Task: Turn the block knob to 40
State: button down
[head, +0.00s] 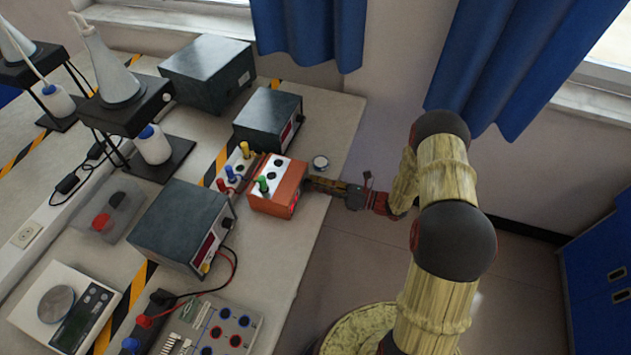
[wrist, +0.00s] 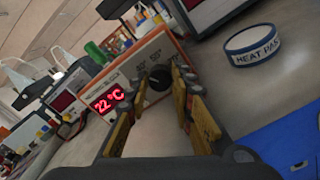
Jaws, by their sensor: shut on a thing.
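The block is an orange box (head: 278,187) with a pale top, near the bench's right edge in the head view. In the wrist view its pale front panel (wrist: 125,78) carries a red display (wrist: 108,99) that seems to read 22 °C, and a dark round knob (wrist: 160,76). Small scale marks sit by the knob, too blurred to read surely. My gripper (head: 314,184) reaches the block from the right. In the wrist view my gripper (wrist: 161,84) has its yellow-and-dark fingers on either side of the knob, shut on it. The knob's pointer cannot be made out.
A round tin marked HEAT PAS… (wrist: 252,46) lies close by; it also shows in the head view (head: 320,163). Dark instrument boxes (head: 268,120) (head: 182,226) stand behind and left of the block. Green (head: 263,184) and other coloured plugs stick up there.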

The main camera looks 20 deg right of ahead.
jog(key=shift+m, duration=0.5)
jog(key=c, duration=1.5)
grip_release()
jog(key=shift+c, duration=0.2)
